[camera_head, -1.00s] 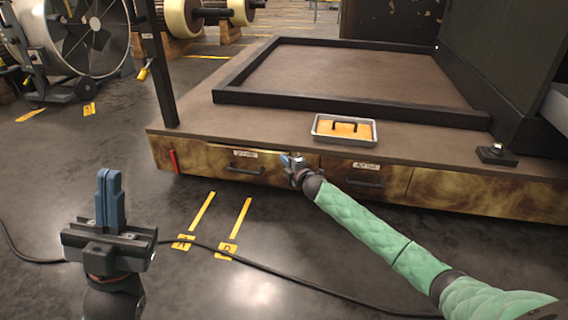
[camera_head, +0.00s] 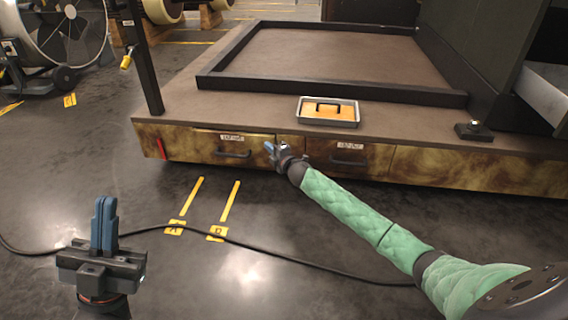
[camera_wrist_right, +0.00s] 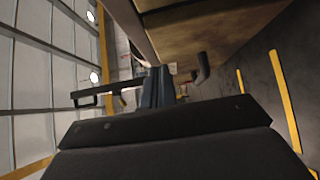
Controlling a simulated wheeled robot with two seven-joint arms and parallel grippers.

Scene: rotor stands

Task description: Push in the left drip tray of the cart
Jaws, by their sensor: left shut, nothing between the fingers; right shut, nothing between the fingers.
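The cart's left drip tray (camera_head: 205,146) has a mottled brown-gold front, a white label and a dark bar handle (camera_head: 233,154). How far it stands out is hard to tell. My right gripper (camera_head: 269,149) is shut and empty at the tray's right end, beside the seam with the neighbouring right tray (camera_head: 318,153). In the right wrist view its fingers (camera_wrist_right: 156,86) point towards a brown front (camera_wrist_right: 185,42) with a dark handle (camera_wrist_right: 202,68); contact cannot be told. My left gripper (camera_head: 105,224) is shut and empty, upright, over the floor in front of the cart.
The cart deck (camera_head: 180,112) carries a dark raised frame (camera_head: 330,92) and a small metal pan (camera_head: 328,111) with an orange inside. A black cable (camera_head: 270,252) crosses the floor near yellow marks A and B (camera_head: 217,233). A large fan (camera_head: 65,35) stands back left.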

